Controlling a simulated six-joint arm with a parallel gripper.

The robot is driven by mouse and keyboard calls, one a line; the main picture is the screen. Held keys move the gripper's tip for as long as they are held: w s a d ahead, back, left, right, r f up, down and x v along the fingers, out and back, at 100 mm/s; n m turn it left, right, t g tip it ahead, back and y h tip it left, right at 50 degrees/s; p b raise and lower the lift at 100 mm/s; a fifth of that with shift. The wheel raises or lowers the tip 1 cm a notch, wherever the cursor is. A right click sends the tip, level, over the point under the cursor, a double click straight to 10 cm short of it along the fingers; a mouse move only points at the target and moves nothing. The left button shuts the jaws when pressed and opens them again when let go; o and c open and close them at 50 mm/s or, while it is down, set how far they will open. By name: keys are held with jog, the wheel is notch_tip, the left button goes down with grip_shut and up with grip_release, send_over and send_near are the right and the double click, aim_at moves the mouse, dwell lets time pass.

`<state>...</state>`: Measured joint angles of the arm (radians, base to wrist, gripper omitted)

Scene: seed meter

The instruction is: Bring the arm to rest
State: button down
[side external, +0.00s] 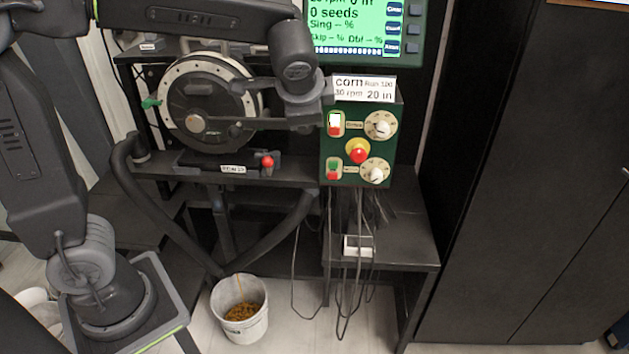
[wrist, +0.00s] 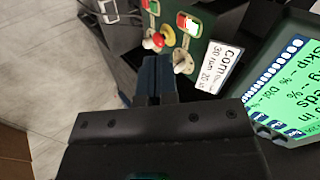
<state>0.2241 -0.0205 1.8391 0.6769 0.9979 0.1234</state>
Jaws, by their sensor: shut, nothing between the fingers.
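In the wrist view my gripper (wrist: 157,78) shows its two dark fingers together, shut with nothing between them. The green control panel (side external: 349,146) lies beyond the fingertips in that view, with its red stop button on a yellow base (wrist: 158,40) and a white knob (wrist: 183,62). In the side view my arm reaches in from the upper left. Its wrist hangs just left of the panel, in front of the right side of the seed meter (side external: 207,105). The fingers are small and dark there, so I cannot tell their exact gap to the panel.
A screen (side external: 350,25) reading 0 seeds stands above the panel, close to my wrist. A red-knobbed lever (side external: 267,162) sits below the meter. A white bucket (side external: 240,325) with seeds stands on the floor. A black cabinet (side external: 530,180) stands at the right.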

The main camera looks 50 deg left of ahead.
jog(key=s+f+n+h, duration=0.1)
jog(key=s+n+h, duration=0.1)
jog(key=s, duration=0.7)
jog(key=s+d+f+n+h, duration=0.1)
jog(key=s+n, duration=0.4)
jog(key=s, duration=0.5)
jog(key=shift+s+d+f+h, duration=0.15)
jog(key=shift+f+h, duration=0.65)
jog(key=shift+h, duration=0.4)
